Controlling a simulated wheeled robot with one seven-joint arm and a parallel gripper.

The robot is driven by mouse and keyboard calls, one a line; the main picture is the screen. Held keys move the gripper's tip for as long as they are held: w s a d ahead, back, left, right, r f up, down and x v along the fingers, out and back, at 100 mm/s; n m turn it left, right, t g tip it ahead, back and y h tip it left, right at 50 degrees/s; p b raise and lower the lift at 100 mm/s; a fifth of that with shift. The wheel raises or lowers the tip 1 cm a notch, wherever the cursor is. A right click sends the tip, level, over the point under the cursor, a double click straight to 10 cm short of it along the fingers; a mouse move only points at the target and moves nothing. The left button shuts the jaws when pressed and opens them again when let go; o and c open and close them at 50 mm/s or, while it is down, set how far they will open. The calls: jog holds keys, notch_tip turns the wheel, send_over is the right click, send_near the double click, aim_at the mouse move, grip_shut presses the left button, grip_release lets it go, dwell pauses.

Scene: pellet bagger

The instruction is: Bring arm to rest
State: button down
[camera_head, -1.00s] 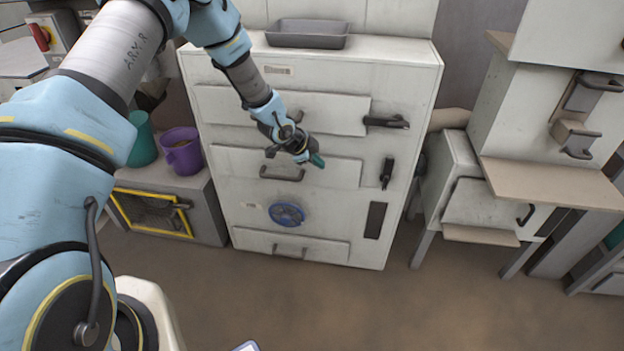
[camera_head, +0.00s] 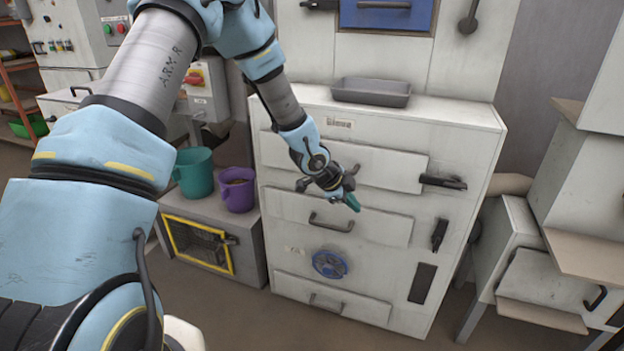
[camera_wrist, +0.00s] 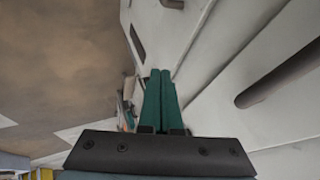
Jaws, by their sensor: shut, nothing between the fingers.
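My gripper (camera_head: 352,202) hangs at the end of my blue and grey arm, in front of the white drawer cabinet (camera_head: 470,150). Its green fingers (camera_wrist: 160,100) are together in the wrist view, with nothing between them. In the head view the gripper points down and to the right, near the upper and middle drawer fronts. I cannot tell how far it is from the cabinet face. A dark drawer handle (camera_wrist: 280,75) lies to the right of the fingers in the wrist view.
A grey tray (camera_head: 371,92) sits on the cabinet top. A blue handwheel (camera_head: 329,264) and dark handles stick out from its front. A teal bucket (camera_head: 194,172) and a purple bucket (camera_head: 238,190) stand left on a low grey box (camera_head: 250,262). A beige-topped machine (camera_head: 590,250) stands right.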

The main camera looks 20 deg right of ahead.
jog(key=w+a+r+n+t+y+p, duration=0.1)
jog(key=w+a+r+n+y, duration=0.15)
jog(key=a, duration=0.55)
jog(key=w+a+r+n+t+y+p, duration=0.1)
jog(key=w+a+r+n, duration=0.1)
jog(key=a+r+n, duration=0.35)
jog(key=w+a+r+n+y, duration=0.2)
jog(key=a, duration=0.8)
jog(key=s+a+r+n+p, duration=0.1)
jog(key=s+a+r+n, duration=0.2)
jog(key=a, duration=0.3)
jog(key=s+a+r+n+g+y, duration=0.1)
jog(key=s+a+r+n, duration=0.2)
jog(key=s+a+n, duration=0.2)
jog(key=s+a+r+n+p, duration=0.1)
jog(key=s+a+r+n, duration=0.2)
jog(key=a+n, duration=0.3)
jog(key=shift+s+a+y+p, duration=0.35)
jog(key=shift+s+a, duration=0.3)
jog(key=shift+a, duration=0.6)
jog(key=c, duration=1.5)
grip_release()
